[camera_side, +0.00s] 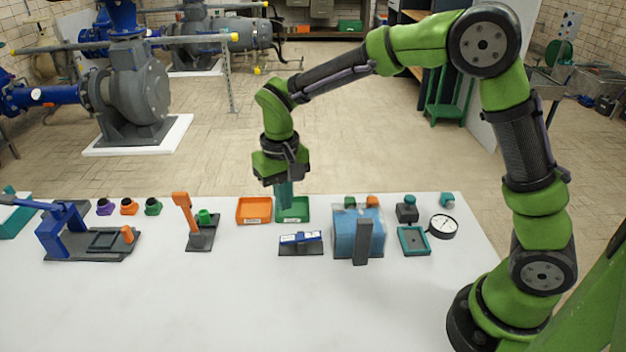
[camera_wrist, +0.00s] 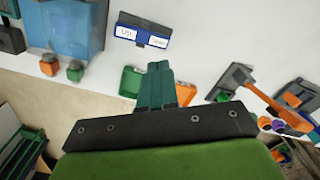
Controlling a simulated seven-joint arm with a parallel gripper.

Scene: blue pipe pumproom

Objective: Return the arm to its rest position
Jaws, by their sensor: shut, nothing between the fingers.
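My green arm reaches in from the right in the side view. My gripper (camera_side: 285,194) points down over the green tray (camera_side: 293,214) at the back edge of the white table (camera_side: 200,300). Its teal fingers are shut with nothing between them. In the wrist view, the shut fingers (camera_wrist: 159,72) show in the middle, with part of the green tray (camera_wrist: 130,82) beside them. The fingers hide some of the tray. I cannot tell how high the fingertips are above it.
An orange tray (camera_side: 254,210) stands left of the green tray. A blue-and-white labelled block (camera_side: 300,238) and a blue translucent tank (camera_side: 345,235) stand in front and to the right. An orange-handled lever fixture (camera_side: 183,213) stands left. The front of the table is clear.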

